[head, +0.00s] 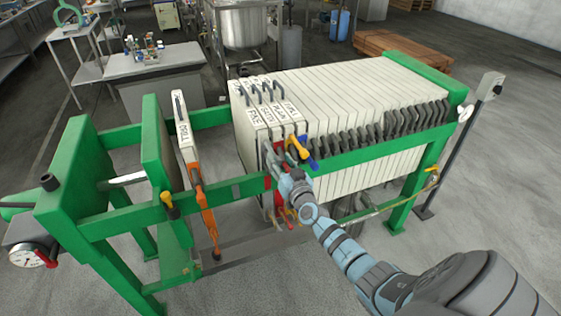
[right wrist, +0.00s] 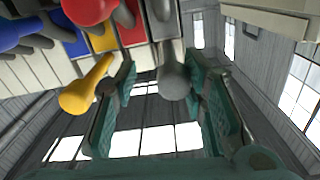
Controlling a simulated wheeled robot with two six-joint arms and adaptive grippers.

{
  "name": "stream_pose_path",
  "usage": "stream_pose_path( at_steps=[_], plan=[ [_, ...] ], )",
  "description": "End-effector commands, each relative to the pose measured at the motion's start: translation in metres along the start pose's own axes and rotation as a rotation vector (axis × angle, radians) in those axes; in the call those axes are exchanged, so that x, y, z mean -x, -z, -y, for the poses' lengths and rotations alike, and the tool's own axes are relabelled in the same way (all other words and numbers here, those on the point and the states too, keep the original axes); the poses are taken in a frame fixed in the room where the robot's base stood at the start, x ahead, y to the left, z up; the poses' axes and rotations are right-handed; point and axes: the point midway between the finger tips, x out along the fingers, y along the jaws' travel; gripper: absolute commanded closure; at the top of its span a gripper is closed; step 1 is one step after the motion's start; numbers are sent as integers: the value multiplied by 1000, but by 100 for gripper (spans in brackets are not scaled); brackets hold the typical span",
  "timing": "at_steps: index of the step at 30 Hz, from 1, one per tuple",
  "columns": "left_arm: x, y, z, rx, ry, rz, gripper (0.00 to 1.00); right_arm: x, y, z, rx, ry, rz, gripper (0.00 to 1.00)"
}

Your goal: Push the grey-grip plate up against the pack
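The grey-grip plate (head: 247,130) is the leftmost of the labelled white plates at the left end of the pack (head: 350,90). Any gap between it and its neighbour is too small to tell. Its rounded grey grip (right wrist: 174,80) shows in the right wrist view between the teal fingers of my right gripper (right wrist: 160,88). The fingers stand apart; the grip is nearer the right finger, with space on its left. In the head view my right gripper (head: 282,166) is at the plate's near side and partly hides the grips. My left gripper is out of view.
Yellow (head: 299,147) and blue (head: 311,164) grips sit just right of my gripper; a red grip (right wrist: 90,10) is also close. A plate with an orange grip (head: 204,197) stands apart at left. The green rail (head: 375,152) runs along the near side.

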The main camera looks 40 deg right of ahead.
Motion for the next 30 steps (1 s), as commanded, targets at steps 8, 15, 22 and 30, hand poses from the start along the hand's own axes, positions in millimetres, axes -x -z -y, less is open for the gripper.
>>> stream_pose_path(
  at_steps=[8,15,22,30],
  plan=[
    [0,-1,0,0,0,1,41,-1,3,3,-3,4,-5,57],
    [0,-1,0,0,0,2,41,-1,4,2,-3,3,-7,57],
    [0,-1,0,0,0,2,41,-1,5,1,-3,1,-9,57],
    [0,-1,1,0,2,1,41,19,4,-1,-4,0,-9,57]
  ],
)
